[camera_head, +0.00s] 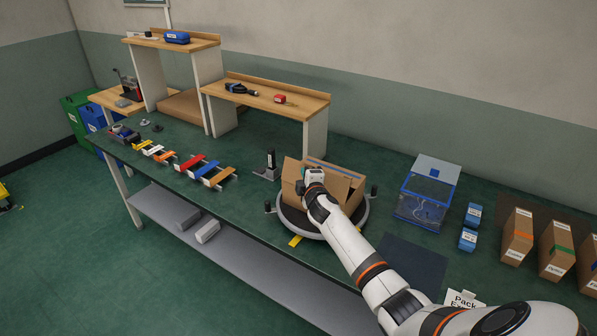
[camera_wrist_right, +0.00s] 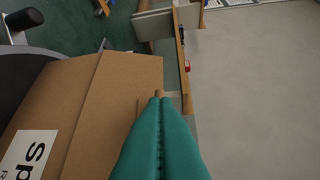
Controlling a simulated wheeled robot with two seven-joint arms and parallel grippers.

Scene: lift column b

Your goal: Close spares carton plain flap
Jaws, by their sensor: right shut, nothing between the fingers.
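The brown spares carton (camera_head: 353,201) sits on a round turntable (camera_head: 357,222) on the green bench. One flap (camera_head: 291,169) stands up at its left side, and a panel with a blue strip shows at the back. My right arm reaches in from the lower right, and its gripper (camera_head: 313,176) is at the carton's top, hiding part of it. In the right wrist view the teal fingers (camera_wrist_right: 158,100) are shut with nothing between them. They overlap the edge of a cardboard panel (camera_wrist_right: 115,95); contact cannot be told. A white label (camera_wrist_right: 28,155) shows at left. My left gripper is out of view.
A dark upright post (camera_head: 271,160) stands left of the turntable. A blue-edged clear bin (camera_head: 425,198) and small blue boxes (camera_head: 473,214) stand to the right, with labelled cartons (camera_head: 516,236) beyond. A raised wooden shelf (camera_head: 262,98) is behind. A dark mat (camera_head: 412,262) lies bare.

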